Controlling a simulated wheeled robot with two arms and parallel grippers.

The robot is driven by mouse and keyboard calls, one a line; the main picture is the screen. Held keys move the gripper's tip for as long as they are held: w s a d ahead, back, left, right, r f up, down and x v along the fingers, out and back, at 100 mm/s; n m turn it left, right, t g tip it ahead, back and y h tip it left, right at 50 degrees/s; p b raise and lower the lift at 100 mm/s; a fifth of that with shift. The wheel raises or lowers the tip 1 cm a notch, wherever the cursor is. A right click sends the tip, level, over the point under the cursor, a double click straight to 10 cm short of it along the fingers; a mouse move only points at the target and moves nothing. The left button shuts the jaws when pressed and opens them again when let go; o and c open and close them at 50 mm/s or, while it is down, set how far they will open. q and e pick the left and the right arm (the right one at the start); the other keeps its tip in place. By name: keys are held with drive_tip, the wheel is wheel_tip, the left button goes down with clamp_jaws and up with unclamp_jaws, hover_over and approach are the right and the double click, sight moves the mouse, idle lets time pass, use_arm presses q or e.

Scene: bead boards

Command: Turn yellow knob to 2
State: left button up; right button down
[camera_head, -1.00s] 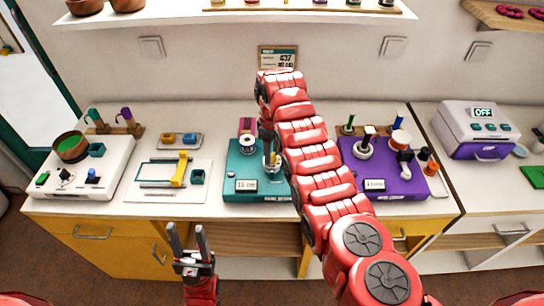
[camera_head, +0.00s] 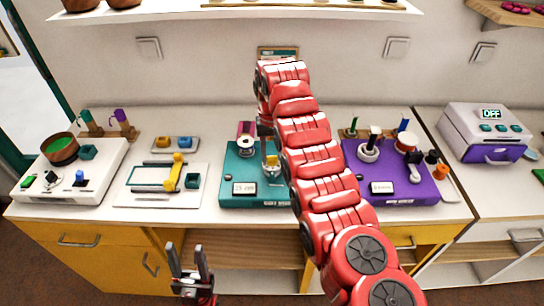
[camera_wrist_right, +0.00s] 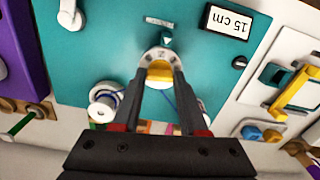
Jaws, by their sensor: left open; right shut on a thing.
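The yellow knob (camera_wrist_right: 160,71) sits on a round white dial on the teal board (camera_wrist_right: 90,45) in the right wrist view. My right gripper (camera_wrist_right: 160,78) is shut on the knob, one finger on each side. In the head view the knob (camera_head: 272,162) shows on the teal board (camera_head: 240,190), partly beside my red right arm, which hides the board's right part. My left gripper (camera_head: 190,262) is open and empty, low in front of the cabinet.
A white spool (camera_wrist_right: 103,103) stands close to the right gripper. A "15 cm" display (camera_wrist_right: 228,22) is on the teal board. The purple board (camera_head: 410,185) lies to the right, and white boards (camera_head: 40,185) lie to the left on the counter.

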sight(273, 156)
drive_tip(key=shift+m, duration=0.5)
drive_tip(key=shift+c, duration=2.2)
unclamp_jaws()
drive_tip(key=shift+r+b, duration=0.4)
drive_tip(key=shift+r, duration=0.45)
wheel_tip(273, 156, up, 4)
drive_tip(key=shift+d+p, duration=0.1)
drive_tip(key=shift+p, duration=1)
wheel_tip(273, 156, up, 12)
drive_tip(key=p, duration=1.2)
